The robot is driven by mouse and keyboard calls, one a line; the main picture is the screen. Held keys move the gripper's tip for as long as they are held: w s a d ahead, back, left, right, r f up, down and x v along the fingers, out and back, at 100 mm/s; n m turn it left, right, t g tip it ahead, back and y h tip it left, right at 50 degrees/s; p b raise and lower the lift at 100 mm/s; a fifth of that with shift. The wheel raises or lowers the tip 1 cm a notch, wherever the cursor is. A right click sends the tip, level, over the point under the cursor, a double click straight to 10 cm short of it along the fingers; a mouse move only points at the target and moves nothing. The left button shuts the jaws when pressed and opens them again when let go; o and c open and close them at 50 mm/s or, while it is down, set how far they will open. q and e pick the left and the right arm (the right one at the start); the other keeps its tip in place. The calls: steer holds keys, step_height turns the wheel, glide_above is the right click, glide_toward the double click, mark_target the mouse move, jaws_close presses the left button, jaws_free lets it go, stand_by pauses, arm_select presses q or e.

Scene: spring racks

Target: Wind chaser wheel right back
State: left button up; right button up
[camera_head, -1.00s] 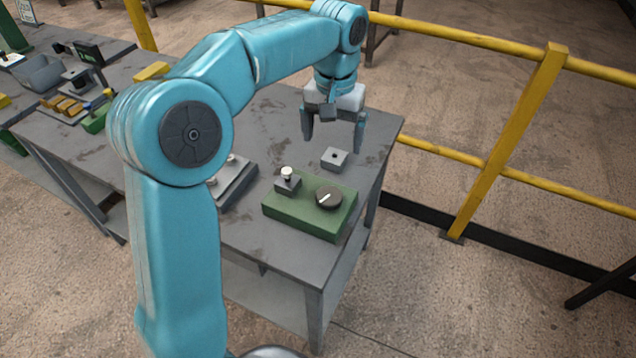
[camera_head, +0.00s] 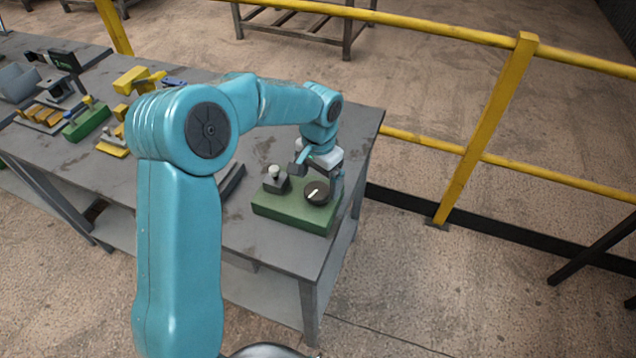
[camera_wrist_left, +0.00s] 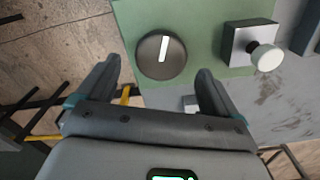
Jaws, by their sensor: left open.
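The chaser wheel appears to be the dark round knob with a white mark (camera_head: 317,192) on the right part of a green base (camera_head: 290,212). In the left wrist view the knob (camera_wrist_left: 162,56) lies ahead of and between the fingertips, and its white mark runs nearly straight up and down. My left gripper (camera_head: 318,178) is open, just behind and above the knob. Its two fingers (camera_wrist_left: 158,75) also show in the left wrist view, with nothing between them. A grey block with a pale button (camera_head: 275,181) stands left of the knob. My right gripper is not in view.
The grey table (camera_head: 250,130) holds a grey plate beside the base, partly behind my arm. Yellow and green fixtures (camera_head: 85,118) stand farther left. A yellow railing (camera_head: 480,130) runs behind and right of the table.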

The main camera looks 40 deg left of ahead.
arm_select(q)
steer(key=shift+s+f, duration=0.1)
steer(key=shift+f, duration=1.1)
steer(key=c, duration=1)
steer(key=shift+c, duration=0.2)
